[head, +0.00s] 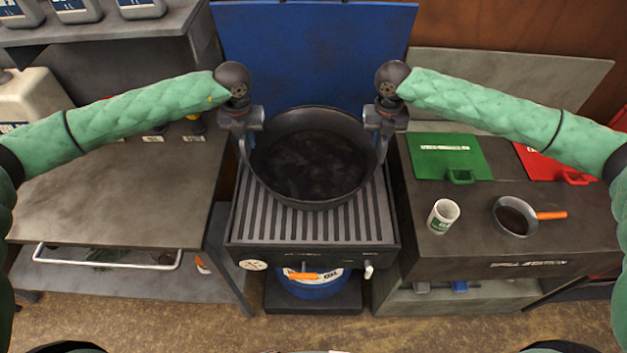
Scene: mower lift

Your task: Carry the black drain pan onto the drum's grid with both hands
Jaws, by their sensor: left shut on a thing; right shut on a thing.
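The black drain pan (313,160) is round and wide, with dark liquid or residue in its bottom. It is over the back part of the drum's slatted grid (310,225); I cannot tell whether it touches the slats or hangs just above them. My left gripper (245,140) is shut on the pan's left rim. My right gripper (382,138) is shut on its right rim. The pan looks about level. A blue drum (312,287) shows below the grid's front. The pan hides the rear slats.
A bench (130,200) stands at the left. The right bench (460,240) carries a green lid (448,157), a red lid (550,160), a white cup (443,216) and a small pan (515,216) with an orange handle. A blue panel (313,50) rises behind the grid.

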